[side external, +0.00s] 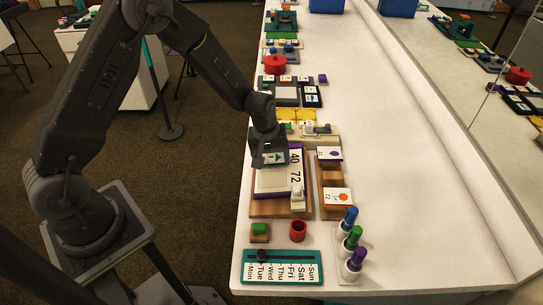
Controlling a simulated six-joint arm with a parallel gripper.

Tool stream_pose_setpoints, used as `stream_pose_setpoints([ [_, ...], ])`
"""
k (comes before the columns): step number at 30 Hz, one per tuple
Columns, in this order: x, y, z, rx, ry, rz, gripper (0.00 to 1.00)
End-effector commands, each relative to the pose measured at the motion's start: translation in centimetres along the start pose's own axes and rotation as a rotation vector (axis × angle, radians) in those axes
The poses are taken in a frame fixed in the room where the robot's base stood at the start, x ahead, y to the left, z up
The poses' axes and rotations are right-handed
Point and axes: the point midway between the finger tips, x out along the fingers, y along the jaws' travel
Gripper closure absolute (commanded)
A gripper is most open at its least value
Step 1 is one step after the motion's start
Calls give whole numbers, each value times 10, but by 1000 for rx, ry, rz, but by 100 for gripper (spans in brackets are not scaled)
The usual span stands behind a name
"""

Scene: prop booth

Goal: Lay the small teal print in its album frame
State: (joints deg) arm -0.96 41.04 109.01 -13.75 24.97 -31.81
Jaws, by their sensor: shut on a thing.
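My gripper (268,150) points down over the far end of the white album-like panel (270,182), and is shut on the small teal print (277,158). The print is a small pale card with a dark teal triangle, partly hidden by my gripper. The panel has a purple edge, carries the numbers 40 and 72 and lies on a wooden board (256,209). I cannot tell whether the print touches the panel, and no empty frame for it shows clearly.
A wooden rack (331,177) with two print cards stands right of the panel. A white stamp-like piece (297,198) is at its near right corner. A red cup (298,230), capped markers (350,240) and a teal weekday strip (282,267) are nearer. The table's right side is clear.

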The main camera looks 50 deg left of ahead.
Motion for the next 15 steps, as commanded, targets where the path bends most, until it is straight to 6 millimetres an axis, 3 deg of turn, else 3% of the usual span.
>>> stream_pose_setpoints([
  [8,0,0,0,0,0,0,0],
  [15,-1,0,0,0,0,0,0],
])
